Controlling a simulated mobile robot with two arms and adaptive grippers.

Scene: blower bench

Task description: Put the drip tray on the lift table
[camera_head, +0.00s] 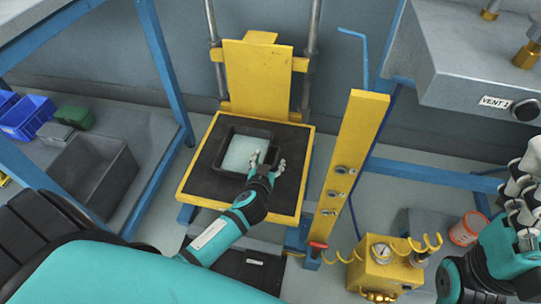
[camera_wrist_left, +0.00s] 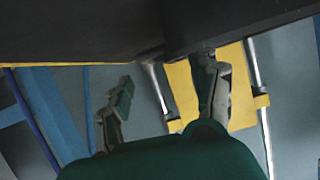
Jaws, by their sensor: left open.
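The drip tray (camera_head: 222,150) is a dark, shallow square tray with a pale inside. It sits on the black mat of the yellow-edged lift table (camera_head: 287,198) in the head view. My left gripper (camera_head: 267,160) is open at the tray's right front corner, its fingers apart around or just over that wall; contact cannot be told. In the left wrist view the open fingers (camera_wrist_left: 165,95) show below a large dark surface, and the yellow back plate (camera_wrist_left: 238,85) shows behind. My right gripper (camera_head: 522,190) is at the right edge of the head view, its finger state unclear.
A yellow post (camera_head: 347,155) with fittings stands right of the lift table, near a yellow gauge box (camera_head: 385,265). A grey bench unit (camera_head: 460,70) is at upper right. Bins (camera_head: 95,172) sit on a shelf at left. An orange bucket (camera_head: 465,230) is at lower right.

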